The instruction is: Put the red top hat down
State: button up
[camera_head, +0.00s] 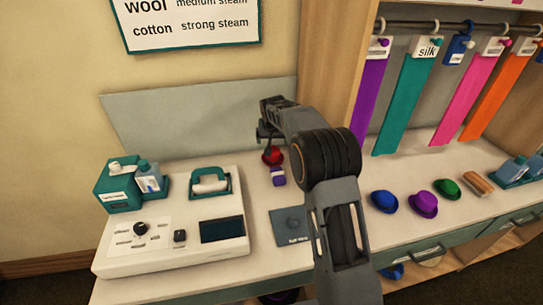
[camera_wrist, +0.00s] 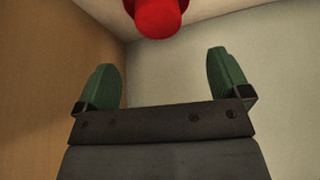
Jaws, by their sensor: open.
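The red top hat (camera_head: 272,156) is at the back of the white counter, just below the end of my arm. In the wrist view the red hat (camera_wrist: 156,17) shows at the top edge, cut off by the frame, beyond the fingertips and apart from them. My gripper (camera_wrist: 162,75) is open, its two green fingers spread with nothing between them. In the head view my gripper (camera_head: 264,138) is partly hidden by my own wrist. Whether the hat's underside rests fully on the counter is hard to see.
A small purple item (camera_head: 278,177) with a pale band stands right in front of the hat. A white control console (camera_head: 170,222) is at left, a teal mat (camera_head: 291,223) in front. Blue (camera_head: 384,202), purple (camera_head: 423,204) and green (camera_head: 447,188) hats sit at right, below hanging ribbons.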

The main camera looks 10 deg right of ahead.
aim_at(273, 153)
jog(key=x, duration=0.4)
jog(key=shift+d+f, duration=0.15)
jog(key=shift+p+x, duration=0.45)
jog(key=shift+x, duration=2.2)
jog(key=shift+s, duration=0.1)
jog(key=c, duration=1)
jog(key=shift+c, duration=0.2)
